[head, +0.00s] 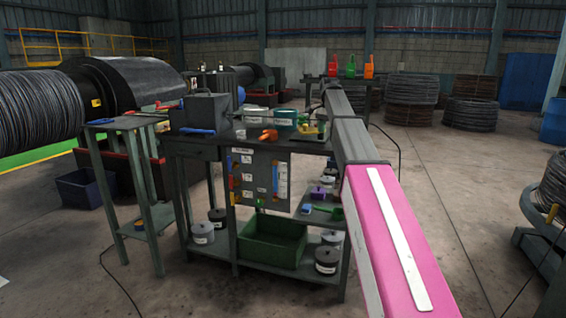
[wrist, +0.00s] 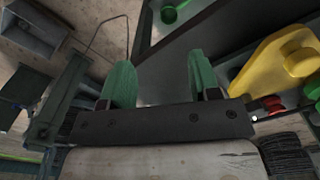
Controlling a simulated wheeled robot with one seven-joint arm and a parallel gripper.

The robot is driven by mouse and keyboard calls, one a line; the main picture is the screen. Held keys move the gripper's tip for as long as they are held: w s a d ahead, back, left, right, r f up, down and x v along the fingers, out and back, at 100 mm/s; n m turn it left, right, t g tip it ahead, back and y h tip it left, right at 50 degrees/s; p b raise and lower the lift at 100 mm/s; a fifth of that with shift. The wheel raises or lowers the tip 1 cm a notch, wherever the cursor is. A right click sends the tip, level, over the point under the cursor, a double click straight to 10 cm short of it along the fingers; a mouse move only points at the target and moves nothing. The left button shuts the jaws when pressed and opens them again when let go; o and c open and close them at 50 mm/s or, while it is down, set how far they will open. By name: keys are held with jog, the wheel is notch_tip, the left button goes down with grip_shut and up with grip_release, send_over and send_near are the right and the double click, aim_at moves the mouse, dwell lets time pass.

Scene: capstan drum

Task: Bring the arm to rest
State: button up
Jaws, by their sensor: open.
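My arm reaches forward from the lower right of the head view, pink near me and grey farther out, to the right end of a dark workbench (head: 290,143). In the wrist view my gripper (wrist: 159,72) is open, its two green fingers apart with nothing seen between them. In the head view the gripper cannot be made out clearly. A yellow piece (wrist: 268,58) lies close to the right of the right finger in the wrist view; I cannot tell whether they touch.
The bench carries a grey box (head: 206,110), an orange tool (head: 268,135) and a teal container (head: 284,119). A green crate (head: 272,240) and several spools sit below. A small side table (head: 125,123) stands left.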

jog(key=s+f+n, duration=0.2)
jog(key=s+f, duration=0.6)
jog(key=f, duration=0.5)
jog(key=s+f+n, duration=0.2)
jog(key=s+f, duration=0.5)
jog(key=f, duration=0.5)
jog(key=s+f+n, duration=0.2)
jog(key=s+f, duration=0.6)
jog(key=f, duration=0.5)
jog(key=s+f+n, duration=0.3)
jog(key=s+f, duration=0.5)
jog(key=s, duration=0.4)
jog(key=shift+s+d+f, duration=0.15)
jog(key=shift+s+f, duration=0.2)
